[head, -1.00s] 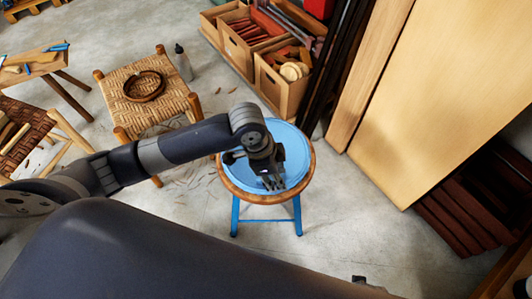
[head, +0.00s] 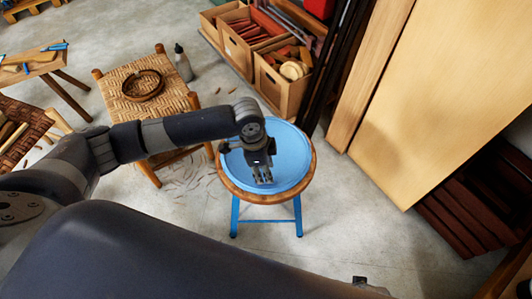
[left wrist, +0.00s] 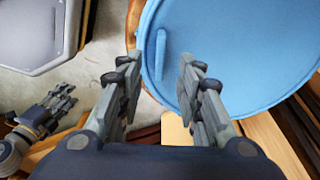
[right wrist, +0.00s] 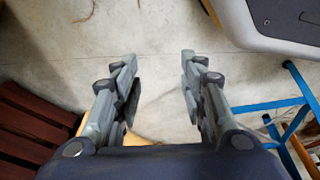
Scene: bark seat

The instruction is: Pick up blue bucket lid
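The blue bucket lid (head: 292,150) lies flat on a round wooden stool (head: 230,184) with blue legs. In the left wrist view the lid (left wrist: 240,50) fills the upper right, and its raised bar handle (left wrist: 160,55) shows near the lid's left edge. My left gripper (head: 264,182) is over the front part of the lid. In its wrist view its fingers (left wrist: 159,75) are open, with the handle in the gap ahead of them; contact cannot be told. My right gripper (right wrist: 158,75) is open and empty above bare floor, apart from the lid.
A woven stool (head: 178,103) with a brown ring (head: 144,86) on it stands left of the lid's stool. Wooden crates (head: 283,88) stand behind. Tall boards (head: 440,80) lean at the right. Floor in front of the stool is clear.

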